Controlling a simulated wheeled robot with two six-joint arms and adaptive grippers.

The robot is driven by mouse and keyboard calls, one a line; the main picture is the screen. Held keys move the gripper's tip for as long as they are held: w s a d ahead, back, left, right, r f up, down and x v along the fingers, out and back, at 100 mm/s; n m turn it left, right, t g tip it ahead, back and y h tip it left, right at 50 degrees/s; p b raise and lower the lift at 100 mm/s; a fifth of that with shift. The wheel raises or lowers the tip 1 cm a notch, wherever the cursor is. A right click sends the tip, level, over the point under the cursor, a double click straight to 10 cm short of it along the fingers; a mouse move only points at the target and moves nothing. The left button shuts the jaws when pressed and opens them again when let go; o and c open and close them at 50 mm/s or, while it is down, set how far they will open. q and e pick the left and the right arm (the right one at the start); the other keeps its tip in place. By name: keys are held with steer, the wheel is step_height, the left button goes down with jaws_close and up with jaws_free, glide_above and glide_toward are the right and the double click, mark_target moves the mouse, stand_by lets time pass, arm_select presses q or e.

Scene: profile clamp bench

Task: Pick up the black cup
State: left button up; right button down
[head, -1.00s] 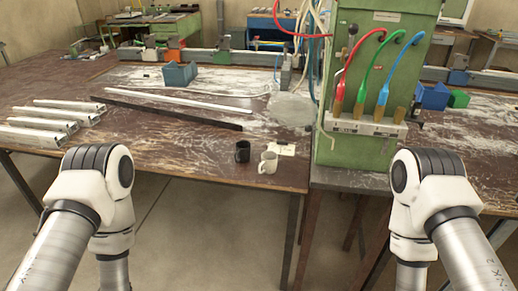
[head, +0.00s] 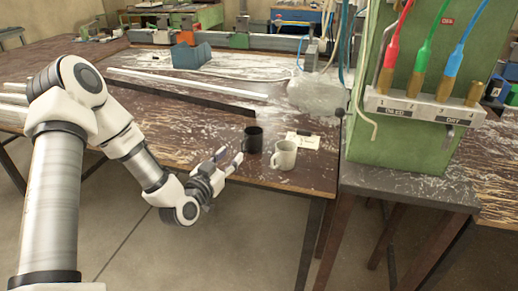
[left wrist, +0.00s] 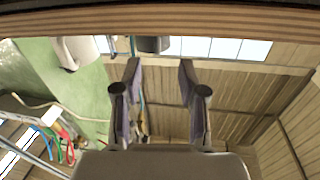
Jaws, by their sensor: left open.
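The black cup (head: 253,140) stands upright near the front edge of the brown bench, just left of and behind the white cup (head: 284,155). My left gripper (head: 230,158) is open and empty, just left of the black cup and at the bench's front edge. A small gap shows between its fingertips and the cup. In the left wrist view, the open fingers (left wrist: 160,85) point toward the black cup (left wrist: 152,44), of which only a part shows at the top. The white cup (left wrist: 76,50) shows to its left. My right gripper is not in view.
A white card (head: 303,141) lies behind the white cup. A dark bar (head: 190,96) and a light bar (head: 185,82) lie farther back. A green cabinet (head: 400,135) with coloured hoses stands at the right. Bare bench lies left of the black cup.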

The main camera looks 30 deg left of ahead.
mark_target(242, 145)
arm_select(q)
steer(key=w, duration=0.7)
steer(key=shift+d+r, duration=0.1)
steer(key=shift+r, duration=0.05)
steer(key=shift+w, duration=0.15)
jaws_close()
